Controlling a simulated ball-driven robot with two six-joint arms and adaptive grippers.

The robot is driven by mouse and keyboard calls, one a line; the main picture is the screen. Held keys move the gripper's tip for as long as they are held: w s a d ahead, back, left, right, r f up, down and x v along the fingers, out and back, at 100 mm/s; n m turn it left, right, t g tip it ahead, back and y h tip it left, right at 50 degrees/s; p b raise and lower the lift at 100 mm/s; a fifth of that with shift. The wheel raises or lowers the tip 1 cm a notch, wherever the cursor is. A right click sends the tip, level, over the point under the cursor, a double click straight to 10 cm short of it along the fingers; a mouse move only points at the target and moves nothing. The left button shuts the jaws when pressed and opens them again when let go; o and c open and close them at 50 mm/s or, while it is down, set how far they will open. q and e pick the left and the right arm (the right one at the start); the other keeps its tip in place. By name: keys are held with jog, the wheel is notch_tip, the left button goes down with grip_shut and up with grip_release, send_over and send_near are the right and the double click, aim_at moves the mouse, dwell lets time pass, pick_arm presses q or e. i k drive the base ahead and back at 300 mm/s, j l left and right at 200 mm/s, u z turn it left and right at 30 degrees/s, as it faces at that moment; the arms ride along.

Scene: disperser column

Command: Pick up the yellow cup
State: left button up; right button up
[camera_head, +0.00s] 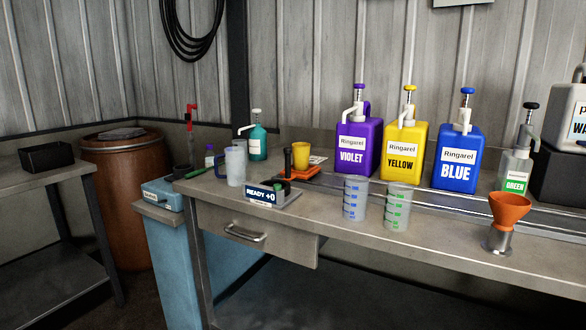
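The yellow cup (301,151) stands on the workbench, left of the violet canister. Its lower part is partly hidden behind an orange object (300,174) and a dark upright post (288,162). Neither of my grippers shows in the head view.
Violet (358,150), yellow (404,152) and blue (458,160) pump canisters line the back of the bench (420,235). Two clear measuring cups (355,200) stand in front. A frosted jug (236,166), a teal pump bottle (258,142) and a "READY +0" display (262,195) are near the cup. An orange funnel (509,209) stands right.

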aim_at(300, 150)
jog(key=i, duration=0.35)
jog(key=i+z, duration=0.1)
jog(key=z, duration=2.4)
jog(key=u, duration=2.4)
jog(key=i+j+z, duration=0.1)
jog(key=i+j, duration=0.4)
jog(key=j, duration=0.25)
jog(key=i+j+z, duration=0.15)
jog(key=i+j, duration=0.3)
jog(key=j, duration=0.3)
jog(key=z, duration=0.05)
